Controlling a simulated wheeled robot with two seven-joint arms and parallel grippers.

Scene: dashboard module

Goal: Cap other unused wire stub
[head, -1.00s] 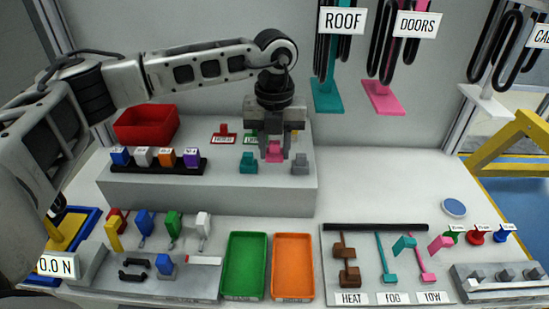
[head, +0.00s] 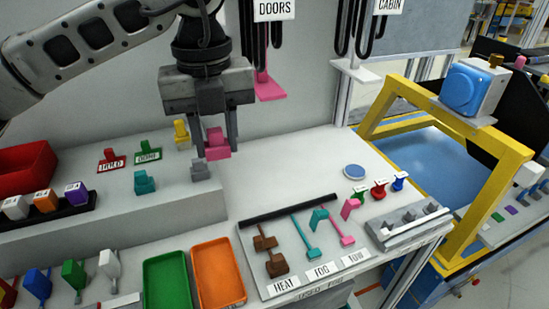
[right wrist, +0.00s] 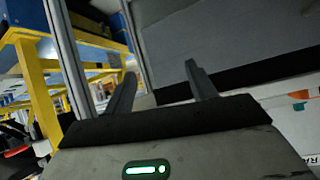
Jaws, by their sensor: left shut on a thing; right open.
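My left gripper (head: 214,138) is shut on a pink cap (head: 217,149), held in the air above the right end of the grey ledge. A grey cap (head: 200,171) stands on the ledge just below it, and a teal cap (head: 145,182) stands farther left. On the wire board, the brown HEAT wire (head: 268,243), the teal FOG wire (head: 303,238) and the pink TOW wire (head: 333,228) lie side by side. A teal block (head: 319,216) and a pink block (head: 350,208) sit by the last two. My right gripper (right wrist: 160,88) is open and empty in the right wrist view.
Green (head: 167,280) and orange (head: 218,275) trays lie left of the wire board. A grey fixture (head: 408,228) is at the right edge. The pink DOORS stand (head: 268,88) hangs on the wall.

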